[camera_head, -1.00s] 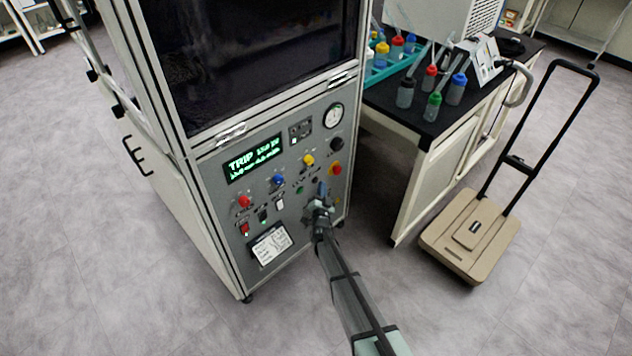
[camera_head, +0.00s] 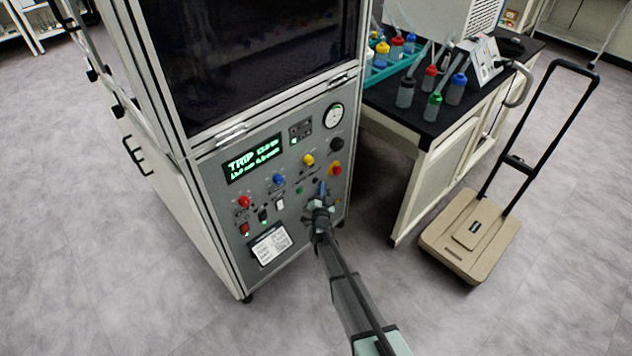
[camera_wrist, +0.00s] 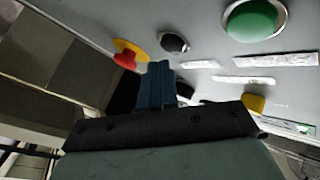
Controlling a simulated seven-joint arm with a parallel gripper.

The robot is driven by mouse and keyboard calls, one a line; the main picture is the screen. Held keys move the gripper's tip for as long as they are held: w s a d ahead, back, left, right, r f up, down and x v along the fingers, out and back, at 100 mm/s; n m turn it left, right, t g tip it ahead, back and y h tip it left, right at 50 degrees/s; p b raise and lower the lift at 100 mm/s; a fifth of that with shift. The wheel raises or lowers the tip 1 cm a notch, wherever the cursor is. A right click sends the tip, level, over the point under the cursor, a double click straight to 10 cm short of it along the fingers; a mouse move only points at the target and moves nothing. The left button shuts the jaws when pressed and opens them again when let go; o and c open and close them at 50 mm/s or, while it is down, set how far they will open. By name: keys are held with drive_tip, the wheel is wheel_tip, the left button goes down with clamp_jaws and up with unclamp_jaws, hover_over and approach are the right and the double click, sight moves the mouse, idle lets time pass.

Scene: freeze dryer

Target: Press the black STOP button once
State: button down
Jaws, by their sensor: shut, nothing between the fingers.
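The black button (camera_wrist: 174,42) is a small dark round cap in a metal ring in the wrist view, between a green button (camera_wrist: 253,18) and a red knob on a yellow plate (camera_wrist: 128,55). Its label is not readable. My gripper (camera_wrist: 159,66) is shut and empty, its blue fingers together. The fingertips show just below and left of the black button in the picture; I cannot tell the gap in depth. In the head view my gripper (camera_head: 322,185) is at the lower right of the control panel (camera_head: 258,206), partly hiding the small controls there.
The panel carries a lit display reading TRIP (camera_head: 253,158), a gauge (camera_head: 333,116), a black knob (camera_head: 337,144), and red (camera_head: 244,202), blue (camera_head: 279,180) and yellow (camera_head: 308,160) knobs. A bench with bottles (camera_head: 433,106) and a trolley (camera_head: 470,235) stand to the right.

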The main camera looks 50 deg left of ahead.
drive_tip(key=shift+a, duration=0.8)
idle(0.9)
drive_tip(key=shift+d, duration=0.85)
drive_tip(key=shift+d, duration=2.5)
